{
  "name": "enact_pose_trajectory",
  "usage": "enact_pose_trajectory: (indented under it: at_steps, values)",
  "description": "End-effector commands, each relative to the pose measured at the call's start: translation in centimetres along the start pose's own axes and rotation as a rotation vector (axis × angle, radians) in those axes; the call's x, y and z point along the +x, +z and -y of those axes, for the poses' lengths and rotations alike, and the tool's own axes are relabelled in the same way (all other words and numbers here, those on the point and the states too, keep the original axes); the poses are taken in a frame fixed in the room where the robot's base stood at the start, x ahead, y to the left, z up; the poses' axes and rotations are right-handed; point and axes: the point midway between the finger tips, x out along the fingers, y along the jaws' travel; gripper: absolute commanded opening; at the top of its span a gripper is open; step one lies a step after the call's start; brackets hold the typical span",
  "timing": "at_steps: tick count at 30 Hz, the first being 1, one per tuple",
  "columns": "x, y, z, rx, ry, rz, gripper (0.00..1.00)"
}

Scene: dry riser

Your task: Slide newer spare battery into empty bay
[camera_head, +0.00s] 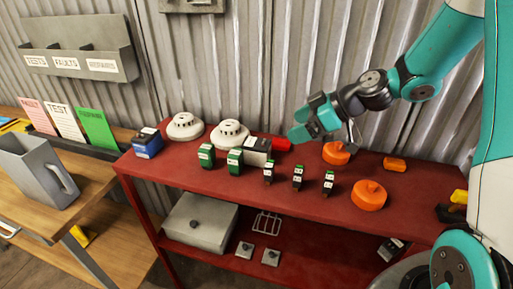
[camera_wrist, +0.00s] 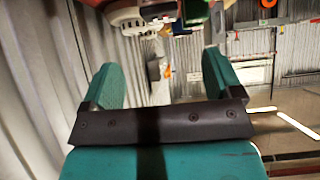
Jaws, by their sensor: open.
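A blue box with a dark top and a pale label (camera_head: 148,146) stands at the left end of the red bench top (camera_head: 190,174). A grey and black box (camera_head: 257,152) stands near the middle, behind the small modules. Either could be a battery; I cannot tell which is newer. No empty bay can be made out. My gripper (camera_head: 304,124) is above the bench's back middle, right of and higher than the grey and black box. In the wrist view its two teal fingers (camera_wrist: 158,78) stand wide apart with nothing between them.
Two white detectors (camera_head: 229,134) stand at the back. Green-fronted modules (camera_head: 235,162), several small black-and-green ones (camera_head: 298,178) and orange round pieces (camera_head: 369,195) crowd the bench. A red cylinder (camera_head: 283,145) lies close below my gripper. A corrugated wall (camera_head: 310,60) rises behind.

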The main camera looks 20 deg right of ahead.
Motion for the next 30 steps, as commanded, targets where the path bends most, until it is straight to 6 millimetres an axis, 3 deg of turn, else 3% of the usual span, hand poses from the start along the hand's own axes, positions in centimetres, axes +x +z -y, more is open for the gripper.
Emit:
enact_pose_trajectory:
  at_steps: [9,30]
  values:
    - [6.8,-0.1,0.2,0.001,-0.006,0.004,0.85]
    - [13.7,-0.1,0.1,0.001,-0.003,0.003,0.85]
